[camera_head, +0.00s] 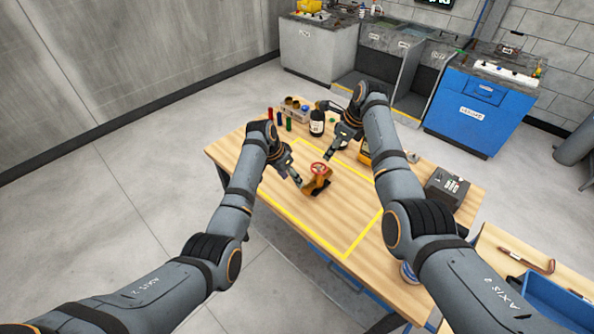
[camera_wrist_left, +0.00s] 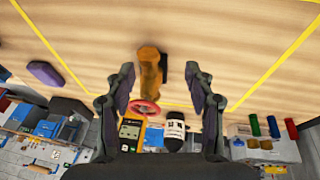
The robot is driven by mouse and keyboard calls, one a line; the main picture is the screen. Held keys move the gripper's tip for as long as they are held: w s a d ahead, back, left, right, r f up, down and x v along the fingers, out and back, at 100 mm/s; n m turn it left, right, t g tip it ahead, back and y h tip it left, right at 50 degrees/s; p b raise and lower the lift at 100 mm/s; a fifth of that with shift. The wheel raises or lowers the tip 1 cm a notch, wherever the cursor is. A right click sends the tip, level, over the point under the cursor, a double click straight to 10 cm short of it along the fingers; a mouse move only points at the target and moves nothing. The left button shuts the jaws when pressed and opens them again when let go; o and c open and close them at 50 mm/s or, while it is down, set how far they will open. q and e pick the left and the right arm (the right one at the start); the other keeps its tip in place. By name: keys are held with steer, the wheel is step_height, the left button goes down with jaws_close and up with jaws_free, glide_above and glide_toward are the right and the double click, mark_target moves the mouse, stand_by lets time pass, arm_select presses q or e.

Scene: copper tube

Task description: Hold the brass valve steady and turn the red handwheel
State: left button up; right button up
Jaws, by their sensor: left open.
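The brass valve (camera_head: 316,186) stands on the wooden table inside the yellow outline, with its red handwheel (camera_head: 319,168) on top. In the left wrist view the valve (camera_wrist_left: 150,68) lies between the spread fingers, and the handwheel (camera_wrist_left: 144,107) shows below it. My left gripper (camera_head: 297,180) is open just left of the valve, its fingers pointing toward it, apart from it as far as I can tell. My right gripper (camera_head: 335,150) is above the table behind the handwheel, clear of it. Its jaws are too small to read.
A dark bottle (camera_head: 317,122) and a yellow device (camera_head: 364,153) stand toward the back, near my right gripper. Coloured cylinders (camera_head: 280,119) stand at the back left. A grey box (camera_head: 446,188) sits at the right edge. The table in front of the valve is clear.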

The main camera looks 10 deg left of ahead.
mark_target(308, 185)
arm_select(q)
steer(key=shift+h, duration=0.5)
steer(key=w+d+f, duration=0.1)
steer(key=f, duration=0.1)
steer(key=w+d+f, duration=0.1)
steer(key=d+f, duration=0.1)
steer(key=w+d+f, duration=0.1)
steer(key=d+f, duration=0.1)
steer(key=shift+d, duration=0.25)
steer(key=shift+d+f, duration=0.2)
steer(key=shift+f, duration=0.3)
jaws_close()
